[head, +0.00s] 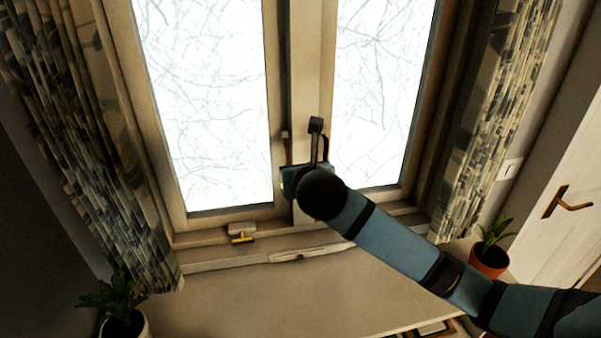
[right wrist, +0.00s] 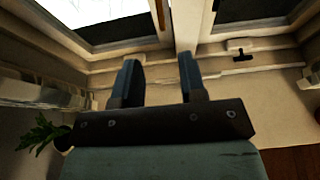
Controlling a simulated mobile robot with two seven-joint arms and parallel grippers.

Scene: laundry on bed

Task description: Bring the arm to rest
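My right arm comes in from the lower right in the head view, its blue links stretched up toward the window. My right gripper (head: 317,145) is raised in front of the window's middle post, partly hidden by my dark wrist joint. In the right wrist view the two dark fingers (right wrist: 160,72) stand apart with nothing between them, so it is open and empty. Whether it touches the window frame I cannot tell. My left arm and left gripper are not in view.
The window (head: 205,100) has patterned curtains (head: 60,120) on both sides. Below it is a pale, mostly clear surface (head: 260,300). Potted plants stand at lower left (head: 122,325) and right (head: 489,258), the latter near my arm. A white door (head: 560,170) is at right.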

